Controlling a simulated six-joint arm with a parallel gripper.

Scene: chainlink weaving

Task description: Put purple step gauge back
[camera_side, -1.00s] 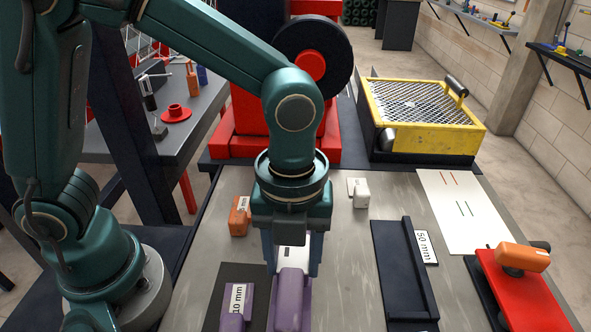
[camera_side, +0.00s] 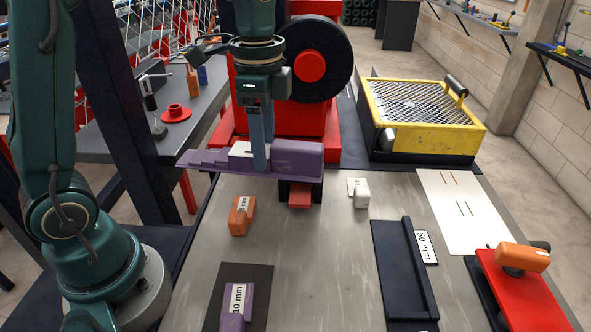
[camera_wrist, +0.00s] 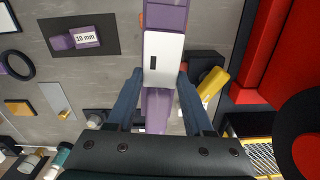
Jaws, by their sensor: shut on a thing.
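The purple step gauge (camera_side: 298,160) is a long stepped bar with a white section. My gripper (camera_side: 259,165) is shut on it around the white section. The gauge is raised and lies sideways, its thin stepped end to the left and its thick end to the right, in front of the red machine. In the wrist view my gripper's fingers (camera_wrist: 160,72) flank the white part, and the gauge (camera_wrist: 157,105) runs up and down between them. A dark mat (camera_side: 258,285) at the front left bears a purple block labelled 10 mm (camera_side: 236,300).
The red machine (camera_side: 325,135) with a black wheel stands behind the gauge. An orange block (camera_side: 238,222) and a white block (camera_side: 361,195) sit on the grey table. A dark channel tray (camera_side: 395,275) labelled 50 mm lies right. The front middle table is clear.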

